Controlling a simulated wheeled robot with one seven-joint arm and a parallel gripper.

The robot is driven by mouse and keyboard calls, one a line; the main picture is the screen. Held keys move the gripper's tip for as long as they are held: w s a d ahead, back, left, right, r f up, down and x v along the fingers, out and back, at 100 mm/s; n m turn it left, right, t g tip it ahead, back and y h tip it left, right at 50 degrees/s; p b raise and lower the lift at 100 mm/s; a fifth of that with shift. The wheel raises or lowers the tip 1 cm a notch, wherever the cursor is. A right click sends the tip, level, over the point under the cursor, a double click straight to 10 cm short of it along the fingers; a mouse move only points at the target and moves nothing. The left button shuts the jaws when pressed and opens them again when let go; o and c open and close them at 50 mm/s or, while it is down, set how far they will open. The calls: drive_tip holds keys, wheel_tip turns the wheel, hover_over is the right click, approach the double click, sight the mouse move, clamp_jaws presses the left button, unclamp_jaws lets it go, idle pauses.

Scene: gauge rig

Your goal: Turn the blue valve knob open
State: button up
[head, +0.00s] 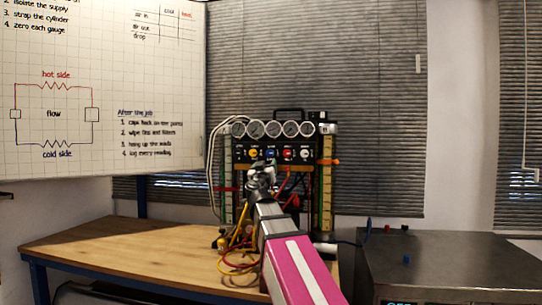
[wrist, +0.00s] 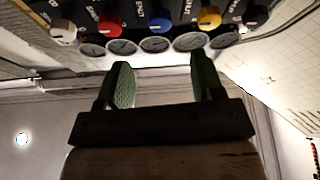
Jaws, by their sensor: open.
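The blue valve knob (head: 271,153) is on the black front panel of the gauge rig, between a yellow knob (head: 253,153) and a red knob (head: 288,153). In the wrist view, which looks upside down, the blue knob (wrist: 158,20) is at the top middle, ahead of the gap between my fingers. My gripper (wrist: 162,75) is open and empty, with green finger pads, and is apart from the knob. In the head view my gripper (head: 262,172) is in front of the rig, just below the row of knobs. I cannot tell the knob's turn angle.
Round gauges (head: 273,129) line the rig above the knobs. White hoses (head: 213,150) hang at its left, and yellow and red hoses (head: 240,262) lie on the wooden bench (head: 130,245). A dark metal cabinet top (head: 450,260) is at right. The bench's left part is clear.

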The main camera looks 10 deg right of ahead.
sight(270, 154)
drive_tip(key=x, duration=1)
drive_tip(key=shift+w+r, duration=0.2)
drive_tip(key=shift+w, duration=0.1)
drive_tip(key=shift+d, duration=0.1)
drive_tip(key=c, duration=0.9)
